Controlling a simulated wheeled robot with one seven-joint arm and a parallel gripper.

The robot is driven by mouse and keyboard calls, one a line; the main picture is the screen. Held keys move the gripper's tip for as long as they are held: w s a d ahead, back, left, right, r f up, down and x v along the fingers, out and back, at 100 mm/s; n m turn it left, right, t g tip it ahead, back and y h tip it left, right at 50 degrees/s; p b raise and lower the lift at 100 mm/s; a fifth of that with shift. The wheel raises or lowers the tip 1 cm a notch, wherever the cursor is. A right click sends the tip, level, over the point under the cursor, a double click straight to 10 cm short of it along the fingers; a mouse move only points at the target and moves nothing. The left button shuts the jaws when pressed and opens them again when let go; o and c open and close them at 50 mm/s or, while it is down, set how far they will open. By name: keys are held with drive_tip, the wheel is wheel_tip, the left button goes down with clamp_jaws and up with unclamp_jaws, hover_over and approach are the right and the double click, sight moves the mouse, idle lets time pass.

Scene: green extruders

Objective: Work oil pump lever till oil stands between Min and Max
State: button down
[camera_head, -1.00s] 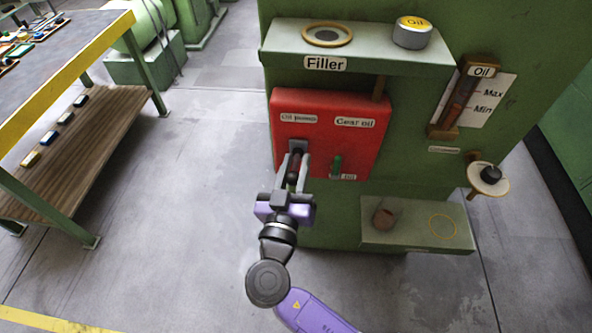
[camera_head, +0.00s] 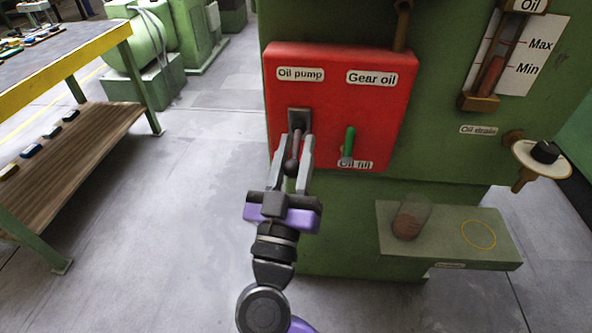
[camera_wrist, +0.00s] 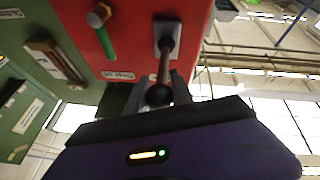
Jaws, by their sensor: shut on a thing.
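The oil pump lever (camera_head: 297,141) comes out of a dark slot plate (camera_head: 299,119) on the red panel, under the "Oil pump" label. It points down and ends in a dark ball knob, also visible in the wrist view (camera_wrist: 158,95). My gripper (camera_head: 294,150) is shut on the lever, one finger on each side. The oil gauge (camera_head: 491,72) at the upper right holds a red column. Its top looks close to the Min mark (camera_head: 527,69), perhaps slightly above, and below the Max mark (camera_head: 541,44); the exact level is hard to read.
A green "Oil fill" lever (camera_head: 348,142) is right of the pump lever. A black drain knob (camera_head: 545,152) juts out at the right. A glass (camera_head: 409,219) with brownish contents stands on the lower shelf (camera_head: 455,256). A workbench (camera_head: 100,50) stands left, with clear floor between.

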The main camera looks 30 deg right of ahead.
drive_tip(key=shift+f+m+t+h+b, duration=0.4)
drive_tip(key=shift+f+t+h+b, duration=0.8)
drive_tip(key=shift+b, duration=5.8)
drive_tip(key=shift+f+h+b, duration=0.3)
drive_tip(key=shift+f+b, duration=0.15)
drive_tip(key=shift+b, duration=0.4)
drive_tip(key=shift+f+g+b, duration=0.15)
drive_tip(key=shift+g+b, duration=0.15)
drive_tip(key=shift+b, duration=0.75)
drive_tip(key=c, duration=1.1)
unclamp_jaws()
drive_tip(key=v, duration=0.7)
drive_tip(key=shift+s+f, duration=0.2)
drive_tip(key=shift+a, duration=0.1)
